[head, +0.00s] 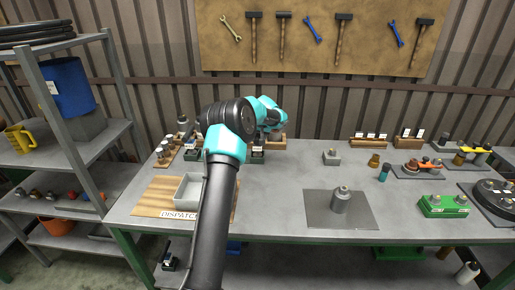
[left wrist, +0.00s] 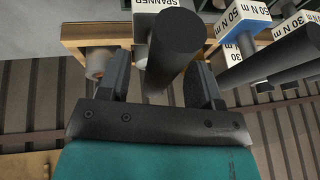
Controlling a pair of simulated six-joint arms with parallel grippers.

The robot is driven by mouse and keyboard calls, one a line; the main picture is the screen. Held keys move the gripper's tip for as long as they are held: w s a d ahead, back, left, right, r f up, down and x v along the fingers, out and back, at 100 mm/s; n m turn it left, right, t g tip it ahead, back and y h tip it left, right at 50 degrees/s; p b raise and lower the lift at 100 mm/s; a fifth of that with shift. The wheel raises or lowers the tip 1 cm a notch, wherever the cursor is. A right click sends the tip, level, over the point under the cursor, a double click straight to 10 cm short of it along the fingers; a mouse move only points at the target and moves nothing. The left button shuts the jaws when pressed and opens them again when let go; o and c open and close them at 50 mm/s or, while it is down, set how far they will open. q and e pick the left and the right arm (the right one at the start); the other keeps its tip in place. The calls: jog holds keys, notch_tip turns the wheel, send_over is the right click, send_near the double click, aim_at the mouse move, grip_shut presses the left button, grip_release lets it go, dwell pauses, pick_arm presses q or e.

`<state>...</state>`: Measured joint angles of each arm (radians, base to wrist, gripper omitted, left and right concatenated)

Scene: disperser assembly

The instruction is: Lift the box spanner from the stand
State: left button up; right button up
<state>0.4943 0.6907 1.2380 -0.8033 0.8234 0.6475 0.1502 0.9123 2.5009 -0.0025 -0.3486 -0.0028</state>
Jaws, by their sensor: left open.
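The box spanner shows in the left wrist view as a thick dark cylinder (left wrist: 178,45), beside a white block labelled SPANNER (left wrist: 162,4) on a wooden stand (left wrist: 90,33). My left gripper (left wrist: 158,72) is open, with one finger on each side of the cylinder. Gaps show at both sides, clearer on the left; I cannot tell how deep the cylinder sits between the fingers. In the head view, my left gripper (head: 272,127) is at the wooden stand (head: 278,143) at the back of the bench, and my wrist hides most of the spanner. My right gripper is not in view.
Dark-handled tools with labels reading 50 N m (left wrist: 241,14) and 30 N m (left wrist: 290,22) stand close to the right in the left wrist view. A grey tray (head: 188,190) lies left of my arm. A metal part stands on a grey mat (head: 318,212). The bench between mat and stand is mostly clear.

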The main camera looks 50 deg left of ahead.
pick_arm(q)
jog(key=shift+c, duration=0.3)
jog(key=shift+r, duration=0.1)
grip_shut()
